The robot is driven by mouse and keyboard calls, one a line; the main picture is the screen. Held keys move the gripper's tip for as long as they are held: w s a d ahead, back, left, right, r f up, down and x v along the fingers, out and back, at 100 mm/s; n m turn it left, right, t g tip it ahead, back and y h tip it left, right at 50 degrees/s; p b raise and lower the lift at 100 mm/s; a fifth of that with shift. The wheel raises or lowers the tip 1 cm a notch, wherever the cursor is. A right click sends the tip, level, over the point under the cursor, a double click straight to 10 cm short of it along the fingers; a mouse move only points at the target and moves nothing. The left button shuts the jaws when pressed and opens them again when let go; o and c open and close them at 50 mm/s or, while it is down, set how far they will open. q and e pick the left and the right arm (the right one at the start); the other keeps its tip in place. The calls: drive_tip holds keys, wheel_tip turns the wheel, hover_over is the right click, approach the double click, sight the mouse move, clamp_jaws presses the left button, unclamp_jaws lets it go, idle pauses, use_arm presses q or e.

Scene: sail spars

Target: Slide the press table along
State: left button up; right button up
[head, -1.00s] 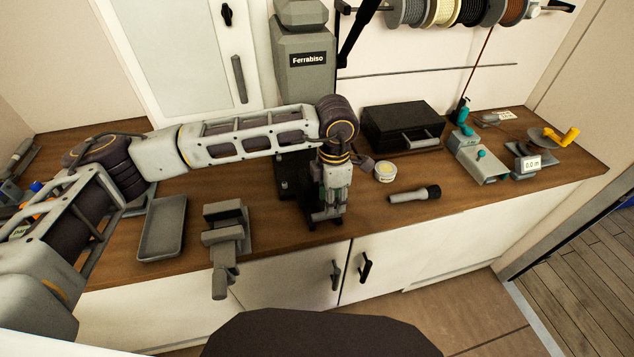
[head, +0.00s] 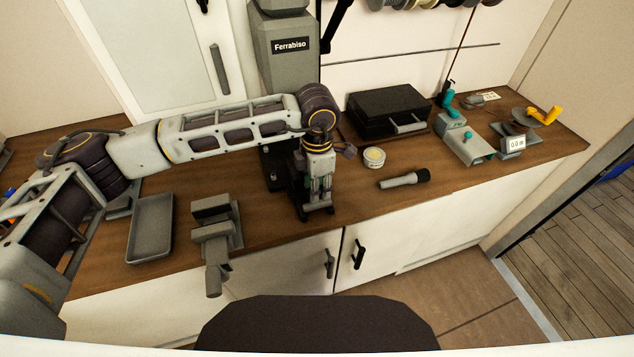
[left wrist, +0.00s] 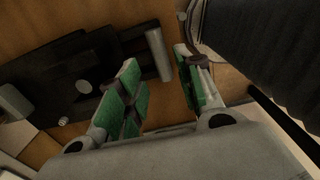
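The press (head: 291,60) is a grey column machine labelled Ferrabiso at the back of the counter in the head view. Its dark lower part (head: 275,168) is mostly behind my left arm. In the left wrist view a black slab-like part (left wrist: 60,75) with a pale round disc lies left of the fingers, probably the press table. A grey bar (left wrist: 158,52) shows near the gap between the green-padded fingers. My left gripper (head: 317,207) points down in front of the press, fingers apart; it also shows in the left wrist view (left wrist: 165,88). I cannot tell whether it touches the bar. My right gripper is not in view.
A grey tray (head: 151,228) and a vise (head: 215,235) stand left of the gripper. A round tin (head: 374,157), a flashlight (head: 404,179) and a black case (head: 388,110) lie to the right. The wooden counter (head: 350,193) has bare room in front of the tin.

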use_arm(q)
drive_tip(key=shift+f+b, duration=0.45)
drive_tip(key=shift+f, duration=1.5)
drive_tip(key=shift+f+b, duration=0.8)
drive_tip(key=shift+f, duration=0.05)
drive_tip(key=shift+s+f+b, duration=0.1)
drive_tip(key=shift+f+b, duration=0.45)
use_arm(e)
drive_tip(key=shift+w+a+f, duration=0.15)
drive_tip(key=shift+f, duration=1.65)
